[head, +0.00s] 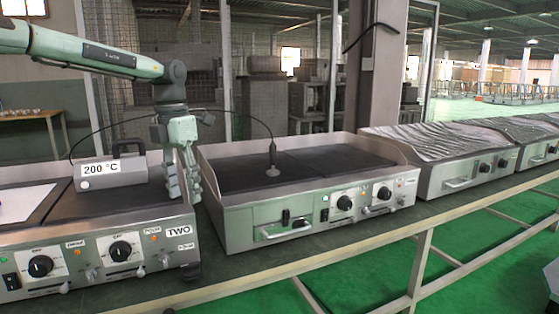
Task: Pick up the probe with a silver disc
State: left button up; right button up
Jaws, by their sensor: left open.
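The probe (272,155) stands about upright on the dark plate of the middle griddle (290,205), with a dark handle and a silver disc (272,172) at its foot. A thin black cable arcs up from it to the left. My left gripper (184,196) hangs pointing down by the right side of the left griddle, marked TWO. It is open and empty, to the left of the probe and apart from it. My right gripper is not in view.
A grey meter (110,172) reading 200 °C sits on the left griddle (60,222). A white sheet (24,202) lies beside it. Wrapped griddles (440,140) stand to the right on the same long bench. A pillar (375,70) rises behind.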

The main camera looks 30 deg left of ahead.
aim_at(273, 148)
jog(key=i+j, duration=0.1)
jog(key=i, duration=0.45)
jog(key=i+j, duration=0.1)
jog(key=i, duration=0.45)
jog(key=i+j, duration=0.1)
jog(key=i, duration=0.45)
